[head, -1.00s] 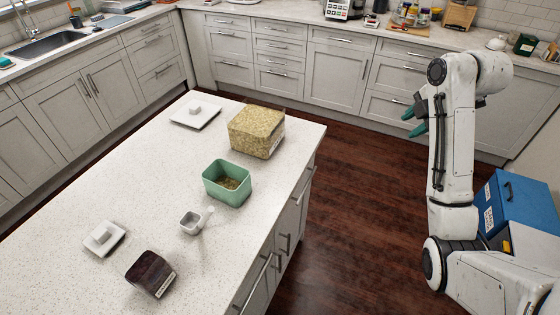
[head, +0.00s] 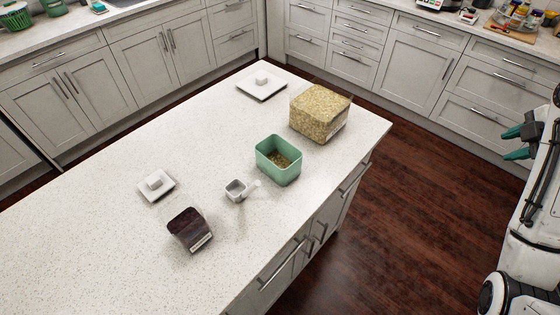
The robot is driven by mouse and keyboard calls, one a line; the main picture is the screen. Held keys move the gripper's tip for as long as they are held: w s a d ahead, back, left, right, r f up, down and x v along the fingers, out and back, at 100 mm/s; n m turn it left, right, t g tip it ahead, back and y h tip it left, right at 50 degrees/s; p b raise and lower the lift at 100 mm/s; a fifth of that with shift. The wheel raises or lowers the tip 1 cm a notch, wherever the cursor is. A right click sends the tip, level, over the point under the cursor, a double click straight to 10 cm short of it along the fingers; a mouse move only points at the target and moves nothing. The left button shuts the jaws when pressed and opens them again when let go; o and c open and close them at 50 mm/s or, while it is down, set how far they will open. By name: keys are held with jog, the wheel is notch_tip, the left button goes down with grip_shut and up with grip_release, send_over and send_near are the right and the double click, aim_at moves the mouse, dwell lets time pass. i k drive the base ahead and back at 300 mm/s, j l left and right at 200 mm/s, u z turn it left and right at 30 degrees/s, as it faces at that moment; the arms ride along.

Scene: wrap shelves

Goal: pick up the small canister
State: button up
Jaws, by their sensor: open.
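The small canister, a short box with dark contents and a pale label (head: 188,229), stands on the white speckled island at its near part. My gripper (head: 514,143) shows at the right edge of the head view, with two teal fingers apart and nothing between them. It is over the floor side, well to the right of the island and far from the canister. Part of my arm is cut off by the frame edge.
On the island (head: 110,262) are a white square lid (head: 156,187), a small scoop (head: 237,190), an open green container (head: 279,167) with some grain, a large grain-filled canister (head: 318,114) and another white lid (head: 262,87). Wooden floor (head: 420,200) right of the island is clear.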

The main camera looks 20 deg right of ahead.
aim_at(183, 218)
jog(key=j+u, duration=0.4)
jog(key=i+j+u, duration=0.1)
jog(key=j+u, duration=0.2)
jog(key=u, duration=0.15)
